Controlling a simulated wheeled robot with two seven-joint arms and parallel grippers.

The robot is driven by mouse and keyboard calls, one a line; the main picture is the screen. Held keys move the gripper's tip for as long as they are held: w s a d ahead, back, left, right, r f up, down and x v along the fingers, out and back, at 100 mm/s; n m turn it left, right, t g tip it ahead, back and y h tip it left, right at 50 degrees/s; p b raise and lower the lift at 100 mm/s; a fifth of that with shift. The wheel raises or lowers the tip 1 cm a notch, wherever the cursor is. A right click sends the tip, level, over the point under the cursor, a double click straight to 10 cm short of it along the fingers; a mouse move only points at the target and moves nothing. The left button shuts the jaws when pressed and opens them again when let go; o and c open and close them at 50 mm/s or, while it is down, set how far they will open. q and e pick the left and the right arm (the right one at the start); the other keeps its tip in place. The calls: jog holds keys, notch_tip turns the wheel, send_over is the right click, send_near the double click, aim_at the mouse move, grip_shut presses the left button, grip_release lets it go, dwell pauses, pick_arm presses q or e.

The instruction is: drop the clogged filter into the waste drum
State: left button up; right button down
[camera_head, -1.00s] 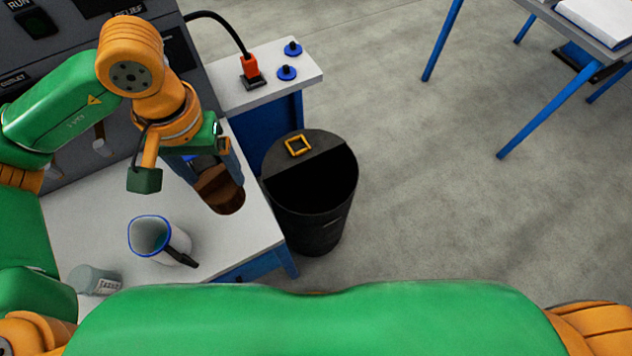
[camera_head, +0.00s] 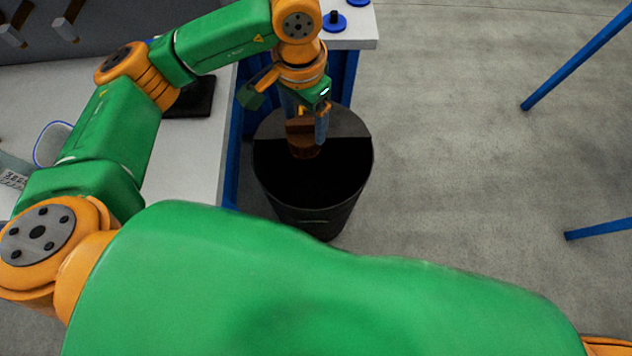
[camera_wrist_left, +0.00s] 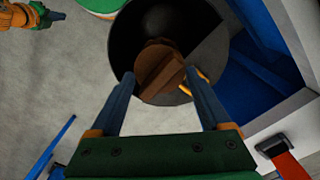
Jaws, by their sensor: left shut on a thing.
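The clogged filter (camera_head: 304,150) is a brown, round piece with a raised bar across its top. My left gripper (camera_head: 308,134) is shut on it by the bar, pointing down. The filter is over the open half of the black waste drum (camera_head: 313,219), close to its half lid. In the left wrist view the filter (camera_wrist_left: 158,72) sits between the two blue-grey fingers, with the drum's dark opening (camera_wrist_left: 128,32) behind it. An orange and green part at that view's top left looks like my right gripper (camera_wrist_left: 45,17); its fingers are too small to read.
The white-topped bench (camera_head: 205,140) stands left of the drum, with a blue-rimmed jug (camera_head: 48,146) partly hidden by my arm. A white and blue stand (camera_head: 352,36) is behind the drum. Blue table legs (camera_head: 575,62) are at the right. The floor between is clear.

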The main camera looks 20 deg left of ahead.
pick_arm(q)
notch_tip(320, 180, down, 7)
jog(key=b, duration=0.2)
jog(key=shift+d+r+b, duration=0.1)
jog(key=shift+r+b, duration=0.1)
jog(key=shift+b, duration=0.1)
jog(key=o, duration=1.4)
notch_tip(320, 180, up, 7)
jog(key=shift+r, duration=0.15)
